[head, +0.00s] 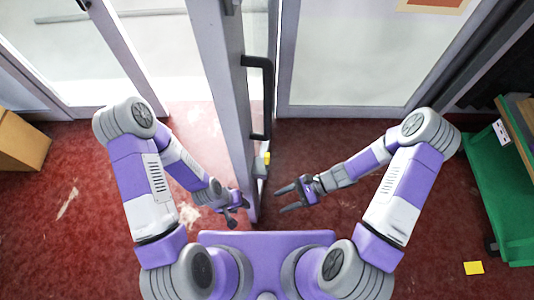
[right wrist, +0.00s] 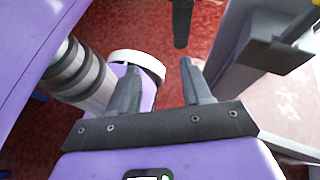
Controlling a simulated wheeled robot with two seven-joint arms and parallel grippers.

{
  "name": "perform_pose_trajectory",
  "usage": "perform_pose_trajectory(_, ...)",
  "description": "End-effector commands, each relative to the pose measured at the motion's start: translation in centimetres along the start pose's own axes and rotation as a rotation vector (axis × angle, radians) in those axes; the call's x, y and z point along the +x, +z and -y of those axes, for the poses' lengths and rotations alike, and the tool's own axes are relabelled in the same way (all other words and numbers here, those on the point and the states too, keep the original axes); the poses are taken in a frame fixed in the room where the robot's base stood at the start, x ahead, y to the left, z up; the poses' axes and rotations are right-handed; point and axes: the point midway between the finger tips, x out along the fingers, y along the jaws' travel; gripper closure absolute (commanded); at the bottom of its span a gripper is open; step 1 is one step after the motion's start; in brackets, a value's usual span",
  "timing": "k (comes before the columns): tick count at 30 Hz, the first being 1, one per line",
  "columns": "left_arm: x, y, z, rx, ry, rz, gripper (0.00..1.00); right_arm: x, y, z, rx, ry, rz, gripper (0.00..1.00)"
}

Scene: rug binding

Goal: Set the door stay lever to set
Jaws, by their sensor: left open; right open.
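A grey door (head: 228,100) stands open, edge on, in the middle of the head view. A small yellow piece (head: 266,158), seemingly the door stay lever, sits low on the door's right side, below the black handle (head: 262,95). Its setting is too small to read. My right gripper (head: 284,196) is open and empty, to the right of the door and nearer to me than the yellow piece, apart from it. Its open fingers also show in the right wrist view (right wrist: 164,75). My left gripper (head: 238,212) is open on the left side of the door.
A green cart (head: 500,190) stands at the right. A cardboard box (head: 20,142) is at the far left. A yellow note (head: 473,268) lies on the red carpet (head: 380,150). In the right wrist view, a dark grey block (right wrist: 275,55) is at the upper right.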

Motion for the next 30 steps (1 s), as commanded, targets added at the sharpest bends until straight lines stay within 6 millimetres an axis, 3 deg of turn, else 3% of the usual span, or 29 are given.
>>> perform_pose_trajectory(3, -0.6, 0.0, -0.2, 0.000, 0.000, -0.001, 0.57, -2.7, 2.7, 4.3, 0.112, -0.186, 0.192, 0.51)
perform_pose_trajectory(6, -0.8, 0.0, -0.3, 0.000, 0.000, -0.001, 0.57, -5.0, 4.1, 7.1, 0.158, -0.311, 0.316, 0.51)
perform_pose_trajectory(12, -0.9, 0.0, -0.3, 0.000, 0.000, -0.001, 0.57, -7.5, 5.4, 9.7, 0.183, -0.433, 0.434, 0.51)
perform_pose_trajectory(24, -0.1, 0.0, -0.1, 0.000, 0.000, -0.001, 0.57, -3.0, 7.5, 12.3, 0.184, -0.437, 0.442, 0.51)
perform_pose_trajectory(30, 0.0, 0.0, 0.0, 0.000, 0.000, -0.001, 0.57, -1.7, 8.1, 13.0, 0.183, -0.437, 0.440, 0.51)
